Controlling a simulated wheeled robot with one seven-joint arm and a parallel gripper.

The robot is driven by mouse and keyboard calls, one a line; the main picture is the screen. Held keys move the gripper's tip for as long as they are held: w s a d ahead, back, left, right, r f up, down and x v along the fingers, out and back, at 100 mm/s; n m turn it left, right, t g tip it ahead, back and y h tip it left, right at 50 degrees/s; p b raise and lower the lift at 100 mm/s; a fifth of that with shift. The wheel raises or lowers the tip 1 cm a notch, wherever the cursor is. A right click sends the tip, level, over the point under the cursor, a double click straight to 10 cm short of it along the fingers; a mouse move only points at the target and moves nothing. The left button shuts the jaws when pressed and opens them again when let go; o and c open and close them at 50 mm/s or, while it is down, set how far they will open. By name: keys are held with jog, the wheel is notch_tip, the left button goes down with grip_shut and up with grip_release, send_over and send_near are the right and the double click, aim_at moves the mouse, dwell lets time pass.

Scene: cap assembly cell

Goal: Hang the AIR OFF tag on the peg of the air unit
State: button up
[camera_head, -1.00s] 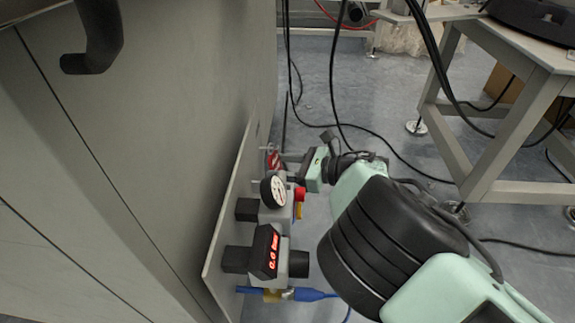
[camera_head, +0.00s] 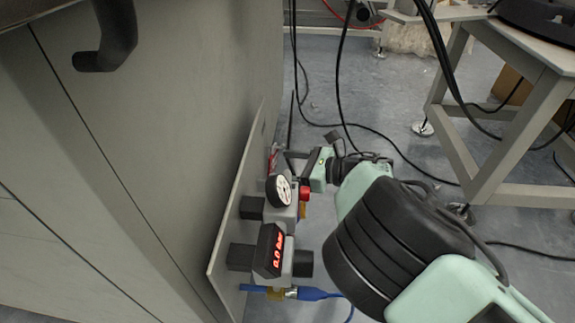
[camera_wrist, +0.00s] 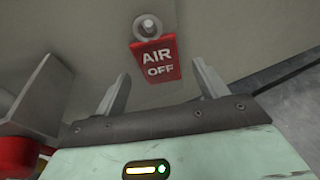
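The red AIR OFF tag (camera_wrist: 156,59) hangs just below a round metal peg (camera_wrist: 148,27) in the wrist view, its lettering upright and facing me. It appears to be on the peg, though the exact contact at its top edge is hard to see. In the head view the tag (camera_head: 272,157) is a small red patch beside the air unit's panel (camera_head: 236,190). My gripper (camera_wrist: 163,72) is open, its two fingers apart on either side of the tag's lower end, and nothing is clamped between them. It also shows in the head view (camera_head: 290,160), close to the panel.
The air unit carries a round gauge (camera_head: 279,190), a red knob (camera_head: 305,193), a display reading 0.0 bar (camera_head: 270,250) and a blue hose (camera_head: 312,294). A large grey cabinet (camera_head: 190,120) stands at left. A table frame (camera_head: 500,150) and black cables are at right.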

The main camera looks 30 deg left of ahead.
jog(key=shift+d, duration=0.1)
jog(key=p+v, duration=0.9)
jog(key=v, duration=0.8)
